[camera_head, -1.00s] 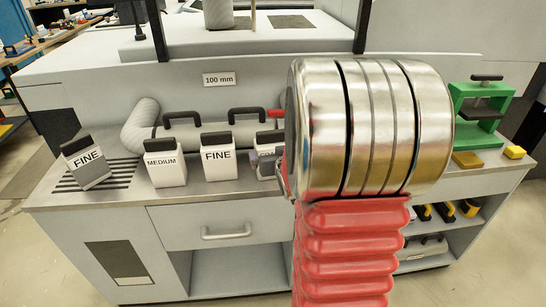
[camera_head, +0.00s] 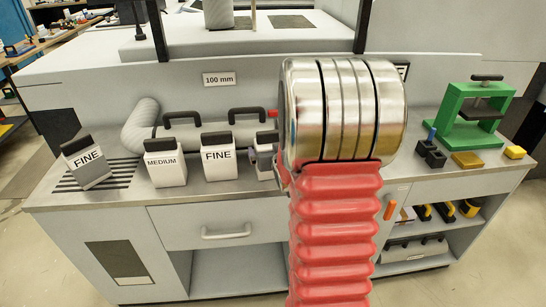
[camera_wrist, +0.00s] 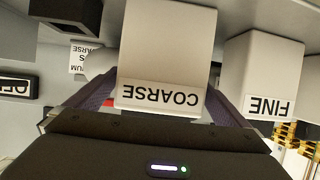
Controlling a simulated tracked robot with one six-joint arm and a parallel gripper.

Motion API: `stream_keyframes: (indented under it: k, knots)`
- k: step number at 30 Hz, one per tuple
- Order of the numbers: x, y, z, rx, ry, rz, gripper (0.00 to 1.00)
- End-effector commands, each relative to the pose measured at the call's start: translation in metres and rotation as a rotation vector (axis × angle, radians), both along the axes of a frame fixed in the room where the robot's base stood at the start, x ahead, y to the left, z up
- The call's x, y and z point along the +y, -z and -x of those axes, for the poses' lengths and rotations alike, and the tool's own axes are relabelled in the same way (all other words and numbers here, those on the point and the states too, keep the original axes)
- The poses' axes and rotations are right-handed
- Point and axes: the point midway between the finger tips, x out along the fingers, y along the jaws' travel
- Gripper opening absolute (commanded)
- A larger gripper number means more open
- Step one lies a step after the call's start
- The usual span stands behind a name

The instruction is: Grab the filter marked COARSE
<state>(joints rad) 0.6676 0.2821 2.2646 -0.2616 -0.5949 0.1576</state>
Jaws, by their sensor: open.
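The filter marked COARSE (camera_wrist: 165,55) is a pale box with a black-on-white label, upside down in the wrist view. My gripper (camera_wrist: 160,92) is open, with one dark finger on each side of this filter; I cannot tell whether they touch it. In the head view, a white filter with a dark top (camera_head: 265,174) stands right of a FINE filter (camera_head: 218,160), its label hidden behind my gripper and arm.
A FINE filter is close beside the fingers in the wrist view (camera_wrist: 265,75). Behind the row runs a grey pipe (camera_head: 205,132) with black handles.

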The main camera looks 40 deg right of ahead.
Motion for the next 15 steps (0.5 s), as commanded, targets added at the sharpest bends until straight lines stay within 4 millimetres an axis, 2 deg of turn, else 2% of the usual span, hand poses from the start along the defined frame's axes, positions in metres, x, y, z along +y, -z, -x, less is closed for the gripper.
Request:
stream_keyframes:
  k: [10, 15]
  knots:
    - [0.0000, -0.0001, 0.0003, 0.000, 0.000, 0.000, 1.00]
    - [-0.0001, -0.0002, 0.0005, 0.000, 0.000, 0.000, 0.89]
